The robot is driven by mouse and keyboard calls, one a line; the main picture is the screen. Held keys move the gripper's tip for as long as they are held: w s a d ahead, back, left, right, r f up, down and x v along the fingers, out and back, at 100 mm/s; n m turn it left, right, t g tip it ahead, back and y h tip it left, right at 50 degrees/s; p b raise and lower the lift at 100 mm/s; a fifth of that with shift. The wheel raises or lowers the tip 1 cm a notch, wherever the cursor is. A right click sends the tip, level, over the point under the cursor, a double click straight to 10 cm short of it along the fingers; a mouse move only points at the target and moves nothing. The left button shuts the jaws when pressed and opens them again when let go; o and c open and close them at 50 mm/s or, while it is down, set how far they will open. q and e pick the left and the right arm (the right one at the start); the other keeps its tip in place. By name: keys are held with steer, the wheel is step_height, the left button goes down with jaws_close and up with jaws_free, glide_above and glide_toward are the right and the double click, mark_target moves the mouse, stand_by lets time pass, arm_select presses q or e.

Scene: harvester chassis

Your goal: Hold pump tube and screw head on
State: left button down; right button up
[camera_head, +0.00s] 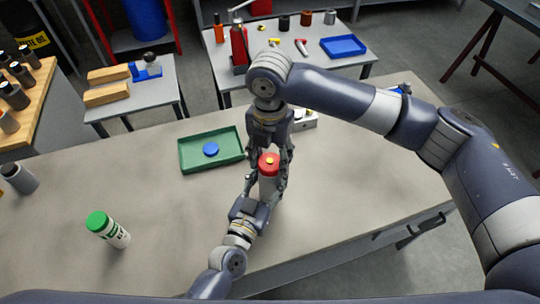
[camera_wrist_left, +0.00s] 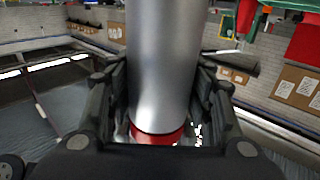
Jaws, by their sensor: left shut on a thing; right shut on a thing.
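The pump tube (camera_head: 267,186), a grey metallic cylinder, stands upright above the bench in the head view. The red pump head (camera_head: 269,160), with a yellow centre, sits at its top; the join is too small to judge. My left gripper (camera_head: 266,192) comes from below and is shut on the tube. In the left wrist view the silver tube (camera_wrist_left: 163,65) runs between my left fingers (camera_wrist_left: 160,115), with a red band (camera_wrist_left: 156,136) at its lower visible end. My right gripper (camera_head: 268,155) reaches down from above and is shut around the red head, partly hiding it.
A green tray (camera_head: 190,166) with a blue round cap (camera_head: 210,149) lies to the left. A pale box (camera_head: 304,121) is behind my right gripper.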

steer(key=m, duration=3)
steer(key=shift+w, duration=0.1)
steer(key=m, duration=0.5)
steer(key=shift+d+m, duration=0.1)
steer(key=shift+m, duration=0.2)
steer(key=m, duration=0.6)
steer(key=o, duration=1.2)
